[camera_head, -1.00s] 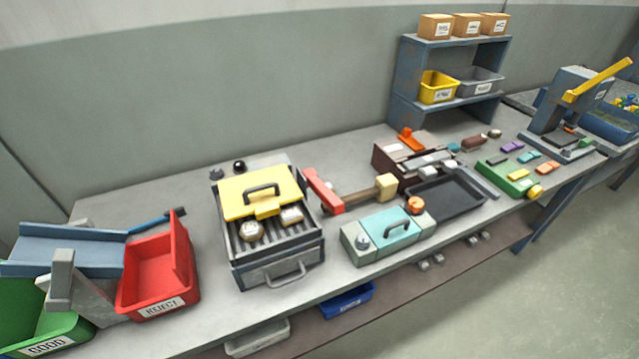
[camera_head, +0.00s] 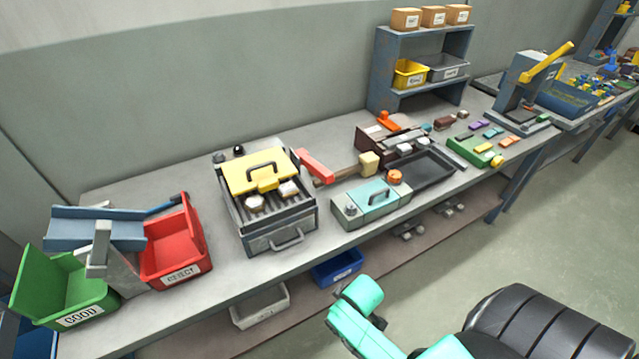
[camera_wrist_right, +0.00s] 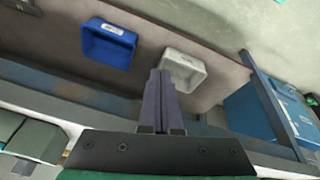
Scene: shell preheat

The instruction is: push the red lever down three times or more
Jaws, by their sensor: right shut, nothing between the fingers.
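The red lever (camera_head: 316,165) slants along the right side of a grey heater box (camera_head: 282,241) on the bench, in the head view. Nothing touches it. A yellow lid (camera_head: 258,180) with a dark handle covers the back of the box, and two pale rounded pieces (camera_head: 271,198) sit on its front slats. My right gripper (camera_wrist_right: 160,75) is shut and empty in the right wrist view, over the area of the bench's lower shelf. The lever is not visible there. My left gripper is not in view.
A wooden bar with a pale block (camera_head: 369,163) lies right of the lever. A teal case (camera_head: 371,202) stands in front of it. A red REJECT bin (camera_head: 177,252) stands left of the box. Blue (camera_wrist_right: 108,43) and white (camera_wrist_right: 184,69) bins sit on the lower shelf.

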